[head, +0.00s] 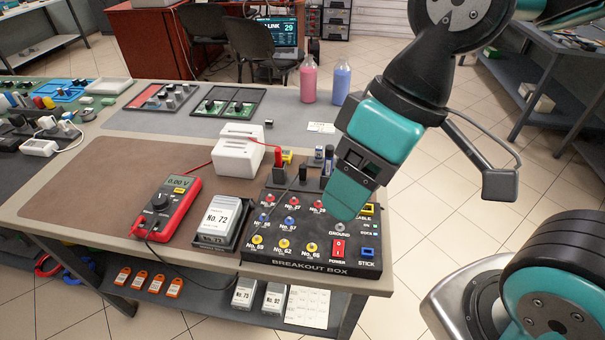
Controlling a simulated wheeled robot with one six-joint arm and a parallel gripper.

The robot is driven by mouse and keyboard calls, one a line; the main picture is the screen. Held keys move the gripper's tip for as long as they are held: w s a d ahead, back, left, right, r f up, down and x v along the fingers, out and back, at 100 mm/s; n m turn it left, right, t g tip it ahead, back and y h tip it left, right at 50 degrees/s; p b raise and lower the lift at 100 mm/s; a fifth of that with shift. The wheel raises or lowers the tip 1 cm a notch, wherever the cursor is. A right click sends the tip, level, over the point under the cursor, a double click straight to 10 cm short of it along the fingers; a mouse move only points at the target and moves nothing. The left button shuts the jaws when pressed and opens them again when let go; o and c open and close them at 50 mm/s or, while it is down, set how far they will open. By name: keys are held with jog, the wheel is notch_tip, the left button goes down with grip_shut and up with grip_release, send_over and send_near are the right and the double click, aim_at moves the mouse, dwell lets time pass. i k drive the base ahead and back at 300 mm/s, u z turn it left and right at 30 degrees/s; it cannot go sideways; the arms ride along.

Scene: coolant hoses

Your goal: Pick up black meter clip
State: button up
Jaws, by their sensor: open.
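The black meter clip (303,172) appears as a small dark upright piece in the dark holder behind the breakout box (312,262). A thin black lead runs down from it across the box. A red clip (286,157) stands beside it on the left. The red multimeter (167,207) reads 0.00 V and lies to the left on the bench. My gripper (346,198) is open and hangs over the right part of the box, to the right of the black clip and apart from it in the picture. It hides part of the box top and the holder's right side.
A white block (238,150) stands left of the holder. A grey No. 72 unit (222,217) sits between multimeter and box. Pink (308,80) and blue (340,82) bottles stand at the back right. The brown mat (110,180) is bare left of the multimeter.

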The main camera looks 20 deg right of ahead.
aim_at(302, 168)
jog(key=u, duration=0.35)
jog(key=k, duration=0.5)
jog(key=u, duration=1.05)
jog(key=k, duration=0.85)
jog(key=u, duration=0.7)
jog(key=i, duration=1.15)
jog(key=z, duration=0.85)
jog(key=i, duration=1)
jog(key=z, duration=0.85)
jog(key=i, duration=0.25)
jog(key=z, duration=0.3)
